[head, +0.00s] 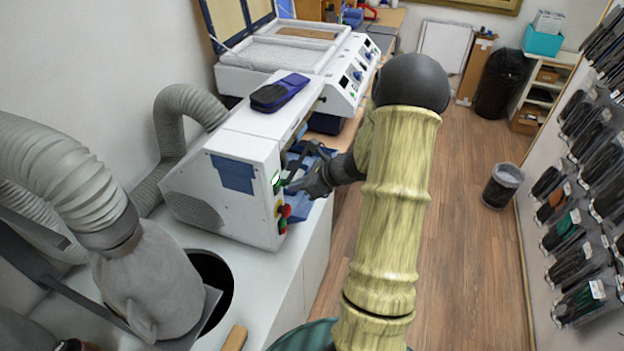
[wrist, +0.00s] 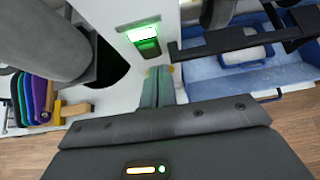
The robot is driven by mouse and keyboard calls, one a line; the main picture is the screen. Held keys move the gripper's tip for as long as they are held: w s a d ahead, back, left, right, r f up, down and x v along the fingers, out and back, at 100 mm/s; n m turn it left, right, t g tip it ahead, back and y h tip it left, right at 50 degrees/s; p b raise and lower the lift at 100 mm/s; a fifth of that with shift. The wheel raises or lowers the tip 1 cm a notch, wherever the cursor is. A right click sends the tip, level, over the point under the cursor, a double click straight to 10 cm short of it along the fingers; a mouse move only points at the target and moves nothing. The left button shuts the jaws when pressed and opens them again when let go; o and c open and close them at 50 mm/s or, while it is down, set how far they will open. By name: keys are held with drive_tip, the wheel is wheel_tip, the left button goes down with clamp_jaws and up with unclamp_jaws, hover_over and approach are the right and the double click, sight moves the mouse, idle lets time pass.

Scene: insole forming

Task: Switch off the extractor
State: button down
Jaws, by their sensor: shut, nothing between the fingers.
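The extractor (head: 230,190) is a white box on the bench at the left of the head view, with a grey hose behind it. Its switch (head: 276,178) glows green on the end face; in the wrist view the lit switch (wrist: 145,38) is white on its upper part and green below. My gripper (head: 292,186) is close to the switch, to its right in the head view. In the wrist view the shut, empty fingers (wrist: 159,72) point at the panel just below the switch. I cannot tell whether they touch the panel.
Red and yellow buttons (head: 283,213) sit below the switch. A blue tray (head: 312,165) lies beside the extractor, under my wrist. A dark blue case (head: 280,92) lies on the extractor's top. A round black opening (head: 212,285) is in the bench in front.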

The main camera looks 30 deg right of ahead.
drive_tip(key=shift+w+a+r+p, duration=0.25)
drive_tip(key=shift+a+r+p, duration=0.15)
drive_tip(key=shift+r, duration=0.1)
drive_tip(key=shift+w+a+r+p, duration=0.2)
drive_tip(key=shift+a+r+p, duration=0.15)
drive_tip(key=shift+r, duration=0.15)
drive_tip(key=shift+d, duration=0.1)
drive_tip(key=shift+s+d, duration=0.2)
drive_tip(key=shift+d, duration=0.15)
drive_tip(key=b+v, duration=0.2)
drive_tip(key=v, duration=1)
drive_tip(key=shift+a+r, duration=0.2)
drive_tip(key=shift+r, duration=0.25)
drive_tip(key=shift+w, duration=0.2)
